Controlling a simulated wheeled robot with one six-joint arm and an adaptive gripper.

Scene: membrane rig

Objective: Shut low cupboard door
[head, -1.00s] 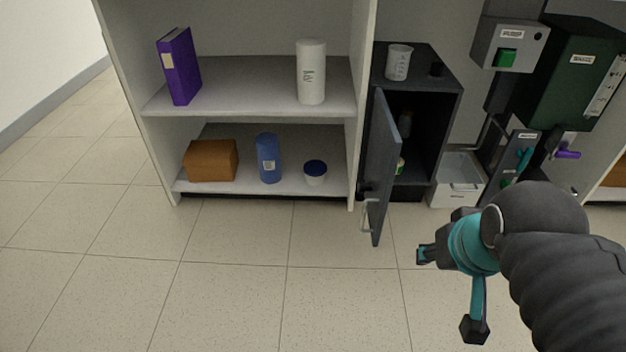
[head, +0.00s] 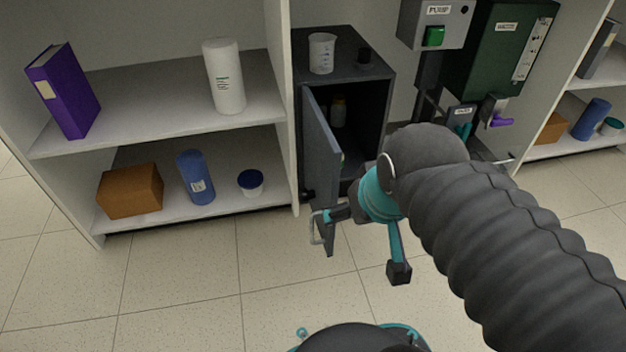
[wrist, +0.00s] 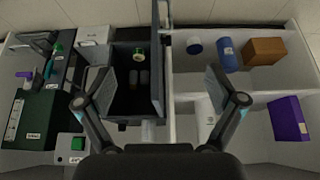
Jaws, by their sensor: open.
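The low dark cupboard (head: 375,85) stands between the white shelf and the pump equipment. Its grey door (head: 320,150) stands wide open, swung outward from the cupboard's left side, with a pale handle (head: 316,228) near its free edge. The door also shows nearly edge-on in the wrist view (wrist: 155,70). My gripper (head: 366,243) is open and empty, low beside the door on the cupboard's open side. One finger appears close to the door's lower edge; I cannot tell if it touches. In the wrist view, the door lies between the spread fingers (wrist: 157,80).
A bottle (head: 338,112) is inside. The white shelf (head: 160,128) at left holds several items. The pump box (head: 436,22) is at right.

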